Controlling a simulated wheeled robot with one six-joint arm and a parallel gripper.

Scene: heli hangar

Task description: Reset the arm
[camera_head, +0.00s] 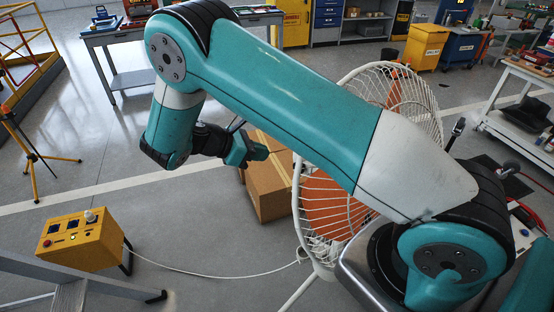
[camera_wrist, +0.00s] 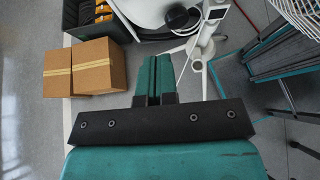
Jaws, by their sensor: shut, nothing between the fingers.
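My teal and white arm (camera_head: 280,90) stretches from the lower right to the upper left in the head view and bends down at its elbow. My gripper (camera_head: 262,151) is at the left of the arm, in front of a cardboard box. In the wrist view my gripper (camera_wrist: 154,62) shows its two teal fingers side by side and together, with nothing held between them. The fingers point toward the floor area with a white stand (camera_wrist: 203,45) beyond them.
A white caged fan (camera_head: 395,90) stands close behind my arm. Cardboard boxes (camera_head: 270,190) sit on the floor beside it; two boxes (camera_wrist: 98,62) show in the wrist view. A yellow control box (camera_head: 85,243) trails a white cable. Floor at left centre is clear.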

